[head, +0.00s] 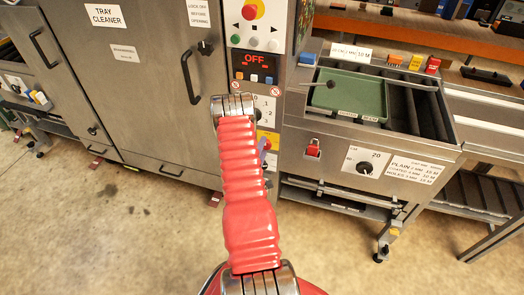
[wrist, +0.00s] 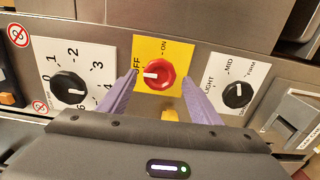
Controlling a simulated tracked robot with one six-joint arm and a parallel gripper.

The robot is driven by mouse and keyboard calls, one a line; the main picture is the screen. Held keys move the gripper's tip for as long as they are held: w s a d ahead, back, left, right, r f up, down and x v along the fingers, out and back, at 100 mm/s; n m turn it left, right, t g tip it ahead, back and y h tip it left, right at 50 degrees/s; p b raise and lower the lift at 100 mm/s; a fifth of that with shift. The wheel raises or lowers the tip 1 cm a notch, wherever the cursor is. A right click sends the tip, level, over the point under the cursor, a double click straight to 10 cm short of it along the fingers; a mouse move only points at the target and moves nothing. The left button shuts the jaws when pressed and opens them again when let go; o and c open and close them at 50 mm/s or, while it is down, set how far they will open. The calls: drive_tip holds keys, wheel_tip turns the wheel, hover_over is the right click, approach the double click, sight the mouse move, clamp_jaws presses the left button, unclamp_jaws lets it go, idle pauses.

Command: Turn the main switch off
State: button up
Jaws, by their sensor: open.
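The main switch is a red round knob (wrist: 159,74) on a yellow plate (wrist: 180,55) in the wrist view. Its white mark points left, towards the OFF label; ON is at the top. My gripper (wrist: 160,80) is open, with one purple finger on each side of the knob and a visible gap to it on both sides. The left fingertip partly covers the OFF label. In the head view the yellow plate (head: 269,140) shows only partly behind my red arm, and a bit of a purple finger (head: 265,145) shows. The display (head: 254,59) above reads OFF in red.
Black dials stand close by on both sides, a numbered one (wrist: 69,88) left and a LIGHT-MID-FIRM one (wrist: 237,94) right. A red and yellow stop button (head: 254,9) sits higher up. A green tray (head: 350,93) lies on the conveyor at right.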

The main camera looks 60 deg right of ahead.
drive_tip(key=shift+a, duration=0.1)
drive_tip(key=s+a, duration=0.2)
drive_tip(key=a, duration=1.1)
drive_tip(key=shift+a, duration=0.25)
drive_tip(key=shift+s, duration=0.1)
